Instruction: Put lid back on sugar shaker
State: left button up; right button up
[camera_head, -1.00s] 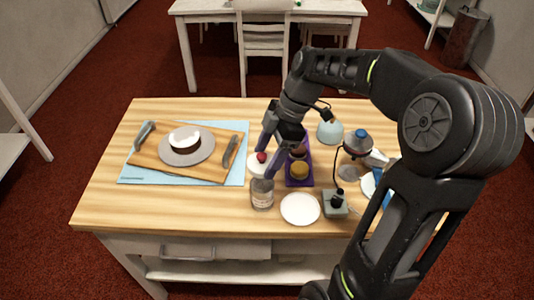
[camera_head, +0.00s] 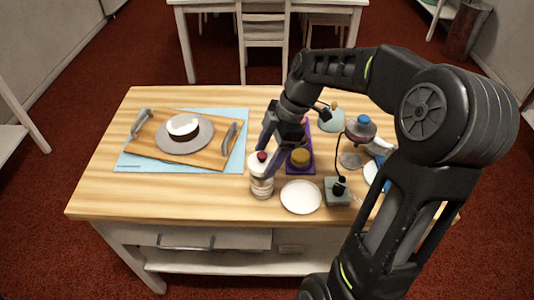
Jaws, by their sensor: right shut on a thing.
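The sugar shaker (camera_head: 262,188) stands upright near the front middle of the table, a clear jar with pale contents. The white lid (camera_head: 260,167) with a dark red knob (camera_head: 262,155) is at the shaker's mouth. It looks level and in line with the jar; whether it is fully seated I cannot tell. My right gripper (camera_head: 266,158) is shut on the lid, its fingers pointing down from above. My left gripper is not in view.
A white plate (camera_head: 301,197) lies just right of the shaker. Behind it is a purple tray (camera_head: 306,168) with a yellow-topped jar (camera_head: 300,158). A small grey-green device (camera_head: 337,192) stands further right. A wooden board (camera_head: 152,146) with a cake lies left on a blue mat (camera_head: 130,162).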

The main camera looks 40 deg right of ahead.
jog(key=shift+f+b, duration=1.15)
jog(key=shift+b, duration=0.7)
dwell(3.2)
jog(key=o, duration=1.4)
jog(key=shift+o, duration=0.9)
jog(key=shift+r, duration=0.2)
jog(key=shift+r+p, duration=1.35)
jog(key=shift+r, duration=0.55)
